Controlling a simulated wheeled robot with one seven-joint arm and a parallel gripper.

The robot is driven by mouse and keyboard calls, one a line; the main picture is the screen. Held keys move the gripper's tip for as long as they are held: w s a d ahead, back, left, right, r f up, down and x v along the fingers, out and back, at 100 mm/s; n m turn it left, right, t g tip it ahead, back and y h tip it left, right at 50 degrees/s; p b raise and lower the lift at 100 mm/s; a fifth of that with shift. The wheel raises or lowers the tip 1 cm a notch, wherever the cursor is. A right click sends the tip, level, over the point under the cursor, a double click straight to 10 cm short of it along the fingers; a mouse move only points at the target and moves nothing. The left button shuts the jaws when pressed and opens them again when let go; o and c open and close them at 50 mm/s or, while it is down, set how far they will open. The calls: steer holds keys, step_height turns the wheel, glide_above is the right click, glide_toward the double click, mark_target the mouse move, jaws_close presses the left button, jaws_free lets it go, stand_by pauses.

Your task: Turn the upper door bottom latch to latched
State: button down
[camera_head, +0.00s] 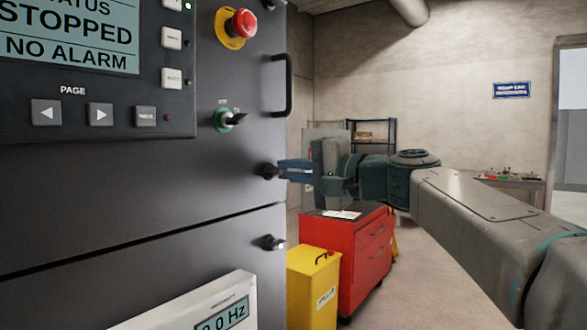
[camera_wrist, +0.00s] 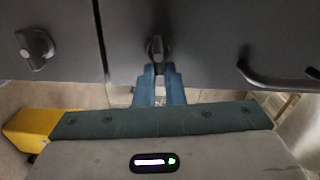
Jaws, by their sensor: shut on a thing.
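The upper door (camera_head: 215,165) is dark grey, and its bottom latch (camera_head: 268,171) is a small black knob near the right edge, just above the seam. My gripper (camera_head: 281,170) reaches it from the right with blue fingers, shut on the latch. In the wrist view the latch (camera_wrist: 156,46) sits at the tips of my gripper (camera_wrist: 158,70), partly hidden by them. Its grip looks roughly in line with the fingers; its exact turn angle is hard to tell.
A lower-door latch (camera_head: 271,242) is below the seam. A key switch (camera_head: 229,119), black door handle (camera_head: 283,86) and red emergency stop (camera_head: 241,24) are above. A yellow bin (camera_head: 313,285) and red tool cart (camera_head: 345,260) stand below my arm. Floor at right is clear.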

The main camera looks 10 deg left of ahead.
steer(key=shift+s+a+f+m, duration=0.15)
steer(key=shift+a+f+m, duration=0.2)
steer(key=shift+m, duration=0.35)
steer(key=shift+d, duration=0.1)
steer(key=c, duration=1.4)
jaws_free()
steer(key=b+v, duration=0.2)
steer(key=v, duration=1.1)
steer(key=shift+s+d, duration=0.2)
steer(key=shift+d, duration=0.15)
